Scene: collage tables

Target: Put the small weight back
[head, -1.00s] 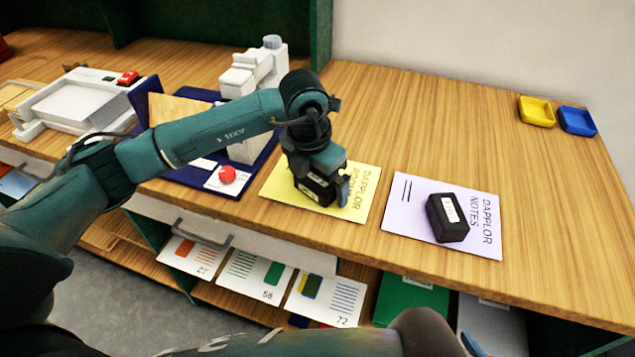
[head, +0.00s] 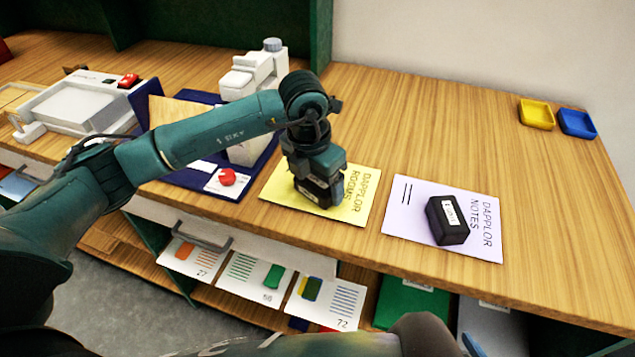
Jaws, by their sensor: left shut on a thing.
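A black block-shaped weight (head: 318,191) is on or just above the yellow sheet (head: 358,203) lettered "DAPPLOR ROOMS". My left gripper (head: 322,190) points down over the sheet and is shut on this weight, covering much of it. I cannot tell whether the weight touches the sheet. A second black weight (head: 447,220) with a white label lies on the lilac sheet (head: 405,218) lettered "DAPPLOR NOTES", to the right of my gripper and apart from it. Which weight is the smaller is hard to tell. My right gripper is not in view.
A yellow tray (head: 537,113) and a blue tray (head: 577,122) stand at the back right. A white device (head: 250,75) on a dark blue base and a red knob (head: 227,177) are left of the gripper. Cards lie on a shelf below. The right tabletop is mostly clear.

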